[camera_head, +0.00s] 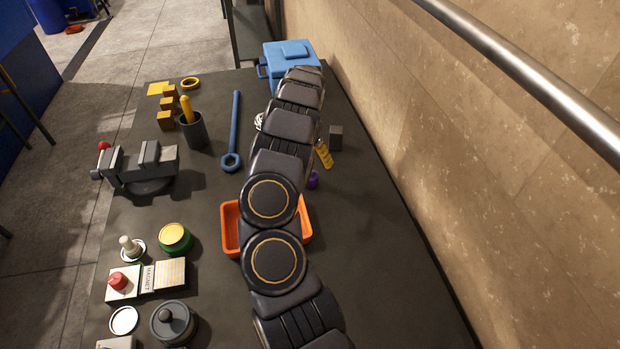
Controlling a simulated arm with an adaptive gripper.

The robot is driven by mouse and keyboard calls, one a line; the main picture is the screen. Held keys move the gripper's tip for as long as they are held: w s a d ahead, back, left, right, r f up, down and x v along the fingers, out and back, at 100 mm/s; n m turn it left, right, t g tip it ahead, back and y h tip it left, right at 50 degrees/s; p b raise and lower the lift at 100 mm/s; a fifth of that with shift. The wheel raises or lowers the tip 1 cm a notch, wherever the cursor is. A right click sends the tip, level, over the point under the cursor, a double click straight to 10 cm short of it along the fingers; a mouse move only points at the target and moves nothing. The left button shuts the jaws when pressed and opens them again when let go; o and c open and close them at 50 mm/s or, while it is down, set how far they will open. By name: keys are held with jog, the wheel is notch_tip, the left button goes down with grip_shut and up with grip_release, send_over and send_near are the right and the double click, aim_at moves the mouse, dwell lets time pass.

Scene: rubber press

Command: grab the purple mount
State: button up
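A small purple piece (313,179), which looks like the purple mount, sits on the dark table just right of my arm, above the orange tray. My arm partly covers its left side. My arm runs from the bottom of the view up to the blue box at the far end. The fingers of my gripper do not show; they are hidden behind the arm or out of sight.
An orange tray (230,230) lies under my arm. A yellow piece (323,154) and a dark block (336,138) are near the purple piece. A blue box (291,53) stands at the far end. A vise (148,168) and a blue wrench (234,132) are left. Table right of the tray is clear.

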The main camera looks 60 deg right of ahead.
aim_at(310, 178)
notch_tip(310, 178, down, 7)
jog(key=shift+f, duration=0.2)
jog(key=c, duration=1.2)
